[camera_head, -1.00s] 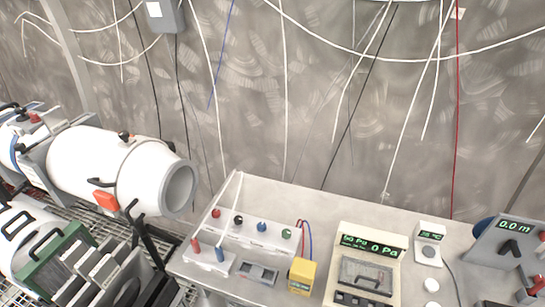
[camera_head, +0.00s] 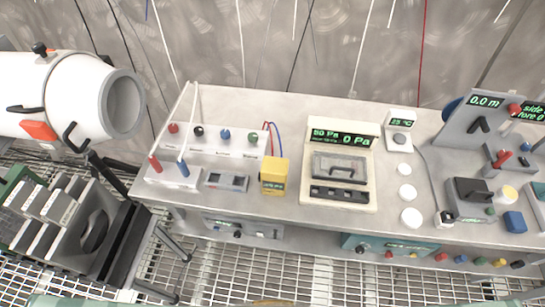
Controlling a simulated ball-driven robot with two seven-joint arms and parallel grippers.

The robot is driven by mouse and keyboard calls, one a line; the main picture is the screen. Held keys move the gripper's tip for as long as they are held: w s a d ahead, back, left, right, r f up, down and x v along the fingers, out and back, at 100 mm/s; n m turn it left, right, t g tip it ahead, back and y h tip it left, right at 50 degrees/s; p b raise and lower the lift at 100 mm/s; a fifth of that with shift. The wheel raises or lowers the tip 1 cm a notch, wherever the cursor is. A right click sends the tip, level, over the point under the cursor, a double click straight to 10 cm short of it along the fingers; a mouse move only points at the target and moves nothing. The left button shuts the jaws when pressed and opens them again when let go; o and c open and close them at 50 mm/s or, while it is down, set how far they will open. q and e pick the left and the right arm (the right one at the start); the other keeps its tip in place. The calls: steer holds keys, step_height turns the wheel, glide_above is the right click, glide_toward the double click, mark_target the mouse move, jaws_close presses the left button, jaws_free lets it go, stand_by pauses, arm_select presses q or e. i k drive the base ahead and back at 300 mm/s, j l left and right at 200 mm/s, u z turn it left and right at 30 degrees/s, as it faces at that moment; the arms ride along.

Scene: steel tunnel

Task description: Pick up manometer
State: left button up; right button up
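A small yellow box (camera_head: 274,177) with a little display on its lower front stands on the grey workbench (camera_head: 240,100). Red and blue tubes rise from its top. It looks like a manometer, but I cannot read its display for sure. To its right stands a larger beige device (camera_head: 340,195) with a green display reading in Pa and a black handle on its front. Neither of my grippers shows in this view.
A white panel (camera_head: 222,140) with coloured knobs stands left of the yellow box. A small grey device (camera_head: 227,181) lies beside it. Round white pieces (camera_head: 405,192) lie right of the beige device. A white cylinder (camera_head: 75,95) is at left. Grating floor (camera_head: 300,272) lies in front.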

mark_target(274, 169)
steer(key=k+j+z, duration=0.2)
steer(key=j, duration=0.15)
steer(key=j+z, duration=0.2)
steer(key=j, duration=0.15)
steer(key=k+j+z, duration=0.2)
steer(key=j, duration=0.15)
steer(key=k+j+z, duration=0.15)
steer(key=j, duration=0.15)
steer(key=i, duration=0.05)
